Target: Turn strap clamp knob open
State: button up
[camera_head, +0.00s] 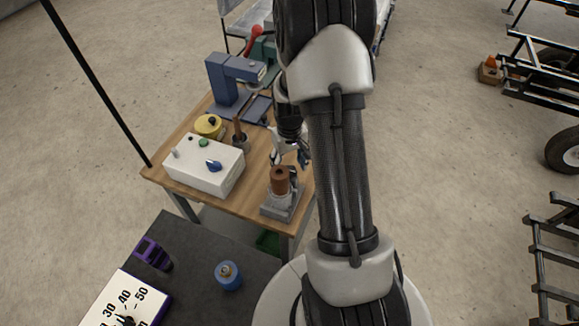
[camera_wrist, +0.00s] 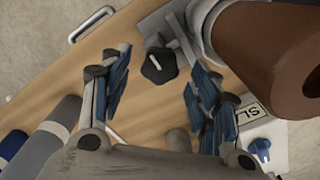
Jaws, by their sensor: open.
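The strap clamp knob (camera_wrist: 158,66) is dark with a white line on its face and shows in the wrist view. It sits on a grey clamp fixture (camera_wrist: 180,35) beside a large brown cylinder (camera_wrist: 262,45). In the head view the brown cylinder (camera_head: 280,181) stands upright in the grey fixture (camera_head: 283,206) at the table's front right corner. My gripper (camera_wrist: 156,78) is open, with its blue-padded fingers on either side of the knob in the picture. I see no contact. In the head view my gripper (camera_head: 289,158) is just behind the cylinder, partly hidden by my arm.
A white box (camera_head: 205,165) with a blue knob (camera_head: 214,166) stands left of the fixture. A yellow round object (camera_head: 209,126) and a blue-grey press (camera_head: 233,80) are behind it. A dark bench (camera_head: 200,250) in front holds a blue canister (camera_head: 228,276).

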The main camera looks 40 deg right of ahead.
aim_at(290, 170)
notch_tip(290, 170, up, 10)
dwell(0.3)
jog(key=shift+r, duration=0.1)
dwell(0.3)
jog(key=s+a+r+n+t, duration=0.1)
jog(key=s+a+r, duration=0.2)
jog(key=a+r, duration=0.35)
jog(key=s+a+r+t, duration=0.1)
jog(key=s+a+r, duration=0.2)
jog(key=a+r, duration=0.35)
jog(key=s+a+r+n+t, duration=0.1)
jog(key=s+a+r, duration=0.1)
jog(key=s, duration=0.4)
jog(key=s+a+r+t, duration=0.1)
jog(key=s+a+r, duration=0.2)
jog(key=s, duration=0.3)
jog(key=shift+s+a+r+n+t, duration=0.2)
jog(key=shift+a+r+n+t, duration=0.15)
jog(key=shift+a, duration=0.5)
